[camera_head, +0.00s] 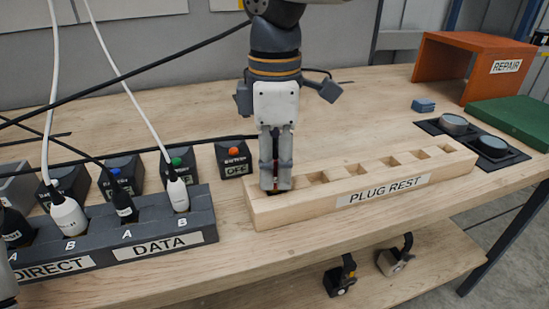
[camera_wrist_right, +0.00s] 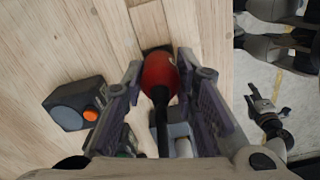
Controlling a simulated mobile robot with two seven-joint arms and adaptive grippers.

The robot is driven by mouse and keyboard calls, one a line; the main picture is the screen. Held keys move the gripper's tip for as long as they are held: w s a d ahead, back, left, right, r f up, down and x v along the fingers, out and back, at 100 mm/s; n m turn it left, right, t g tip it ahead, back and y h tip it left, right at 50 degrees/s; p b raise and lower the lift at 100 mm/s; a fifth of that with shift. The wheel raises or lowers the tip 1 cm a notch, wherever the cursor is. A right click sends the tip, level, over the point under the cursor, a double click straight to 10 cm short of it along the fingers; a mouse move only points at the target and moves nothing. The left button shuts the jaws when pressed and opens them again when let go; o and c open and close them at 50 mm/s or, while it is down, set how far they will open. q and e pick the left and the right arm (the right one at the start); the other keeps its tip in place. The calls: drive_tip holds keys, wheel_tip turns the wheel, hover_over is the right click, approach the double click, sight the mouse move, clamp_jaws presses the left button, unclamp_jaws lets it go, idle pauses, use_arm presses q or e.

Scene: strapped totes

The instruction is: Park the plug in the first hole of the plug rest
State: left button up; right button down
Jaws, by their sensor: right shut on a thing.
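The plug rest (camera_head: 330,205) is a pale wooden block on the bench with a row of square holes. My right gripper (camera_head: 276,180) points down at its left end, over the first hole. In the right wrist view the right gripper (camera_wrist_right: 160,85) is shut on a red plug (camera_wrist_right: 160,75) with a black cable. A dark hole (camera_wrist_right: 155,48) shows just beyond the plug. Whether the plug's tip is inside the hole is hidden. What looks like my left gripper (camera_wrist_right: 265,112) shows small in the right wrist view; its jaws are unclear.
Left stands a grey socket block (camera_head: 190,220) with white and black plugs, labelled DIRECT and DATA. Several button boxes, one labelled OFF (camera_head: 233,158), stand behind. Black cables cross behind my right arm. Right are two round pads (camera_head: 455,125), a green slab (camera_head: 515,120) and an orange REPAIR box (camera_head: 470,70).

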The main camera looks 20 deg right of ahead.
drive_tip(key=shift+f, duration=0.2)
drive_tip(key=c, duration=1.2)
unclamp_jaws()
